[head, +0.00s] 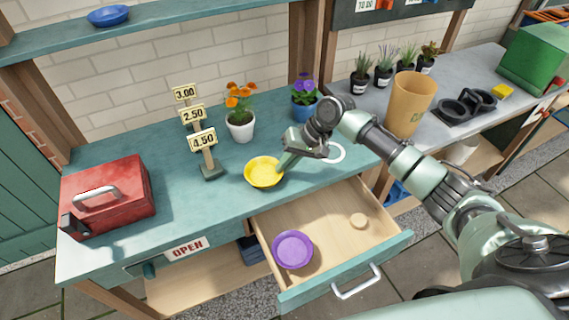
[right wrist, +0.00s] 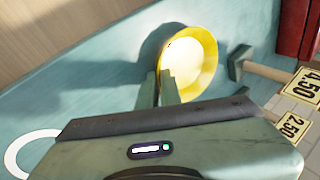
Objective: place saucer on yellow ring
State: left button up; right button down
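A yellow saucer (head: 262,173) is at the front middle of the teal table, by the open drawer. My right gripper (head: 281,168) reaches down to its right edge. In the right wrist view the two fingers (right wrist: 158,92) are close together with the rim of the yellow saucer (right wrist: 208,50) between them, so the gripper looks shut on it. Whether the saucer touches the table is unclear. A white ring (head: 342,147) lies on the table right of the gripper, partly hidden by it; it also shows in the right wrist view (right wrist: 12,155). No yellow ring shows. My left gripper is not in view.
Price signs (head: 203,142), flower pots (head: 240,126) and a red toolbox (head: 107,196) stand on the table. A blue saucer (head: 108,16) is on the shelf.

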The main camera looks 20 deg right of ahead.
jog(key=shift+f, duration=0.1)
jog(key=c, duration=1.5)
grip_release()
jog(key=shift+c, duration=0.2)
